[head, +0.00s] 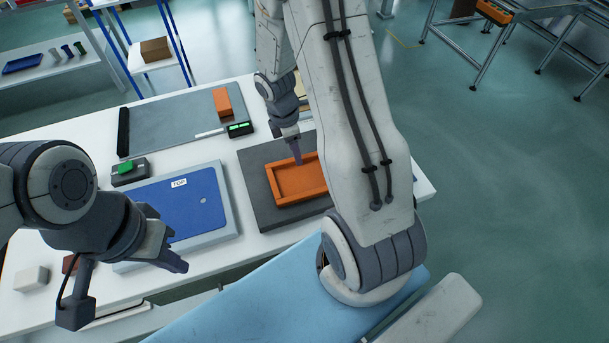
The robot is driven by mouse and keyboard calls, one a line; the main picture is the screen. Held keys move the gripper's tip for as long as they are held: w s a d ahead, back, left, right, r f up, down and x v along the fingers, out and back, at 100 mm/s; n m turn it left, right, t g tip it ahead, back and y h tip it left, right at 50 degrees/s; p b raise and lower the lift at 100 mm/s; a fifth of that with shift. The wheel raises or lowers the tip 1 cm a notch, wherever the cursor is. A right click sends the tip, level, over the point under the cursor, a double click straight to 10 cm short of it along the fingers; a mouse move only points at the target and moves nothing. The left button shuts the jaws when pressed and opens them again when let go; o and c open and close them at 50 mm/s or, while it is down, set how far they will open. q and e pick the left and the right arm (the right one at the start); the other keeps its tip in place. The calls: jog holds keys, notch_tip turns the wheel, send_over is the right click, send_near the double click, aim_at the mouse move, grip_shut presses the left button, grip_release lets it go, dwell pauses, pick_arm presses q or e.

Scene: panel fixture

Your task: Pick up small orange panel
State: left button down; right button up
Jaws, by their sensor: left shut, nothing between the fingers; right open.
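An orange panel with a raised rim (284,201) lies on a dark grey mat (256,175) on the white table. My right arm hides its right end. My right gripper (298,158) points down at the panel's far edge; it is open, and I cannot tell whether it touches the panel. My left gripper (176,264) is shut and empty, over the near edge of the blue panel, well to the left of the orange panel.
The blue panel (187,208) marked TOP lies left of the mat. A grey board (170,130) with a small orange block (222,102) lies behind. A box with a green button (128,171), a green-lit device (239,129) and a white block (31,279) are also on the table.

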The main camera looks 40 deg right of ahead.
jog(key=shift+d+f, duration=0.2)
jog(key=shift+f, duration=1.05)
grip_shut()
jog(key=shift+r, duration=0.15)
